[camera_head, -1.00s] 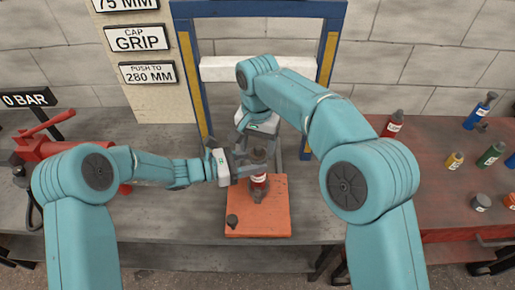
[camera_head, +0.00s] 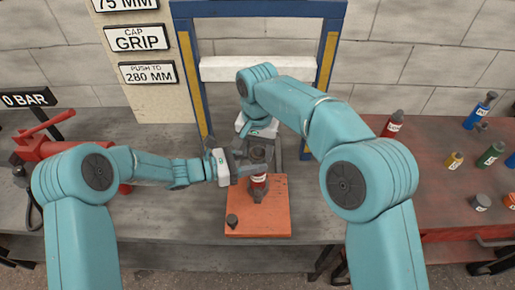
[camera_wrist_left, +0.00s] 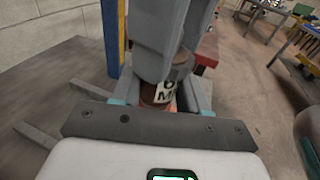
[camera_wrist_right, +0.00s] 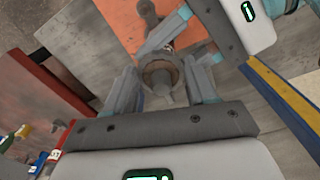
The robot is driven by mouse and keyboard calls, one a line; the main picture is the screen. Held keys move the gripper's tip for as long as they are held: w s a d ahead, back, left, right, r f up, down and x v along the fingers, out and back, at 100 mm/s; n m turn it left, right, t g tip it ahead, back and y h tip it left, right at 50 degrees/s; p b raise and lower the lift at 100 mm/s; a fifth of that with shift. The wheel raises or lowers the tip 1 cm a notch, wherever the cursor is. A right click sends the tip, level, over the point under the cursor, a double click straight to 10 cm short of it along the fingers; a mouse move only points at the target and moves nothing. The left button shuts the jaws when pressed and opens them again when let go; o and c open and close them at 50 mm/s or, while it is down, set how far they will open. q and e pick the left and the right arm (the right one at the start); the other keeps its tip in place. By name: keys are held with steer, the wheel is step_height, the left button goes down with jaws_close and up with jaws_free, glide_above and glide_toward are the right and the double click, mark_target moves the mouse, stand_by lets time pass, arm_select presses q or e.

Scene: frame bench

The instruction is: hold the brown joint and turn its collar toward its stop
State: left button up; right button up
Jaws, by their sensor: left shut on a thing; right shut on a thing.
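The brown joint (camera_head: 258,181) stands upright over an orange board (camera_head: 272,222) and carries a white label. My left gripper (camera_head: 257,171) comes in from the left and is shut on its body; the label and brown side show between the jaws in the left wrist view (camera_wrist_left: 161,93). My right gripper (camera_head: 258,150) reaches in from above and is shut on the collar at the joint's top. In the right wrist view the joint's round top (camera_wrist_right: 160,74) lies between my right fingers. The fingers hide much of the collar, and I cannot make out its stop.
A small dark knob (camera_head: 232,221) sits at the board's front left. A blue frame with a white crossbar (camera_head: 215,69) stands behind. A red tool (camera_head: 50,148) lies at left; several coloured bottles (camera_head: 491,154) stand on the red bench at right.

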steer(key=n, duration=0.3)
steer(key=shift+n, duration=0.4)
steer(key=n, duration=0.4)
steer(key=shift+d+n, duration=0.15)
steer(key=shift+n, duration=0.15)
steer(key=n, duration=0.4)
steer(key=shift+w+n, duration=0.1)
steer(key=shift+n, duration=0.2)
arm_select(q)
steer(key=shift+d, duration=0.1)
arm_select(e)
steer(key=shift+n, duration=2.1)
arm_select(q)
steer(key=shift+s, duration=0.1)
arm_select(e)
steer(key=o, duration=0.8)
steer(key=shift+d+r, duration=0.1)
steer(key=shift+r, duration=0.05)
step_height(320, 180, up, 12)
steer(key=shift+f, duration=0.1)
